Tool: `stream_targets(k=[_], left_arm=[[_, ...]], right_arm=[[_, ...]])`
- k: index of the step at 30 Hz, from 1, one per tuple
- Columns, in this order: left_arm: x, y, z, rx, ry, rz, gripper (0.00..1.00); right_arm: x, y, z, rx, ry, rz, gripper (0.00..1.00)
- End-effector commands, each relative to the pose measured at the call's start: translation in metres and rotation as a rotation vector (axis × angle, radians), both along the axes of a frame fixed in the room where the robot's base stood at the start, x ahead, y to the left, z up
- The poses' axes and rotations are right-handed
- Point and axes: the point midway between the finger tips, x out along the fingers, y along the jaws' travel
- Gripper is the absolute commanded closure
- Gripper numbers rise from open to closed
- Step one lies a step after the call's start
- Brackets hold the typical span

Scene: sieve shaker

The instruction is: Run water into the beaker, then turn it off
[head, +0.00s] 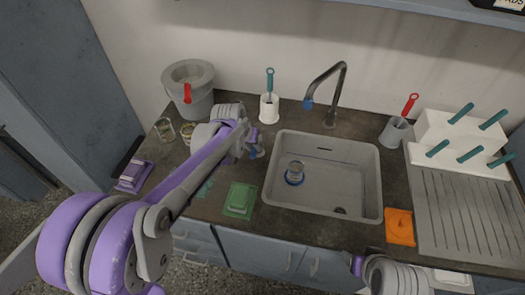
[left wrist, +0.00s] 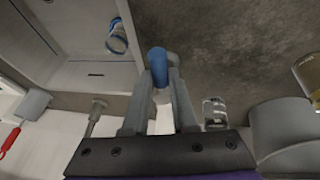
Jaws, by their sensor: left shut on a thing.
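The beaker (head: 295,173) is clear with a blue band and stands upright in the sink (head: 340,190), in its left part. It also shows in the left wrist view (left wrist: 117,38). The dark tap (head: 340,80) arches over the back of the sink with a blue tip; I see no water stream from it. My left gripper (head: 252,143) is at the sink's left edge, shut on a small blue handle (left wrist: 157,65) with a grey part beside it. The beaker's contents are too small to tell. My right gripper (head: 357,264) is low at the right, its fingers unclear.
A white brush holder (head: 269,107) stands behind the left gripper.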

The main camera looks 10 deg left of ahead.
Motion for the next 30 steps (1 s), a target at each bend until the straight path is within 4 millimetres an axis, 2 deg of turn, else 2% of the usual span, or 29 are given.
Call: stream_targets(k=[12,30], left_arm=[[0.0,-0.001,0.0,0.0,0.0,0.008,1.0],[0.001,-0.016,0.0,0.0,-0.001,0.283,1.0]], right_arm=[[0.0,0.0,0.0,0.0,0.0,0.0,0.34],[-0.001,0.0,-0.003,0.0,0.002,0.0,0.34]])
